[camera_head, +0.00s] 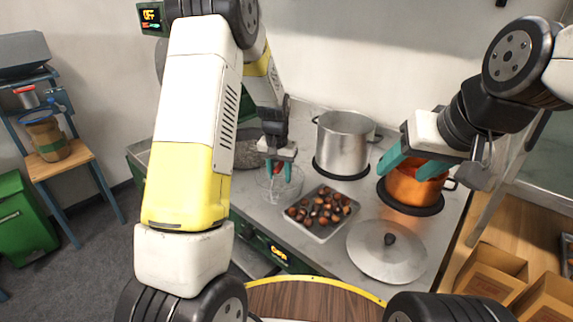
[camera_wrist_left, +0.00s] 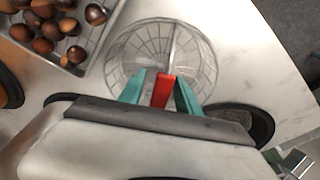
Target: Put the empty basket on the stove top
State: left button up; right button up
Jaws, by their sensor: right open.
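The wire basket (camera_head: 280,188) is empty and has a red handle. It is at the counter, left of the chestnut tray; I cannot tell whether it touches the surface. My left gripper (camera_head: 279,170) is over it, with the handle between its teal fingers; the basket also shows in the left wrist view (camera_wrist_left: 190,60), with the red handle (camera_wrist_left: 162,90) pinched. The white stove top (camera_head: 316,252) bears several items. My right gripper (camera_head: 412,165) is open and empty, above the orange pot (camera_head: 412,193), hiding part of it.
A steel pot (camera_head: 343,150) stands on a black burner at the back. A tray (camera_head: 322,238) of chestnuts and a lid (camera_head: 375,260) lie in front. A dark stone-like pan (camera_head: 246,150) is behind my left gripper. Cardboard boxes (camera_head: 497,268) are at right, a wooden chair (camera_head: 62,165) at left.

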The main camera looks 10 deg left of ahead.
pick_arm(q)
jog(key=r, duration=0.4)
jog(key=s+r, duration=0.1)
jog(key=r, duration=0.3)
jog(key=s+r, duration=0.1)
jog(key=r, duration=0.3)
jog(key=shift+a+r, duration=0.15)
jog(key=s+r+t, duration=0.1)
jog(key=s+r, duration=0.3)
jog(key=s, duration=0.5)
jog(key=s+a+r+n+t+h, duration=0.1)
jog(key=s+r, duration=0.3)
jog(key=s, duration=0.5)
jog(key=s+r+t, duration=0.2)
jog(key=s+r, duration=0.2)
jog(key=s, duration=0.5)
jog(key=shift+a+r+n+h, duration=0.2)
jog(key=shift+n+h, duration=0.1)
jog(key=shift+h, duration=0.1)
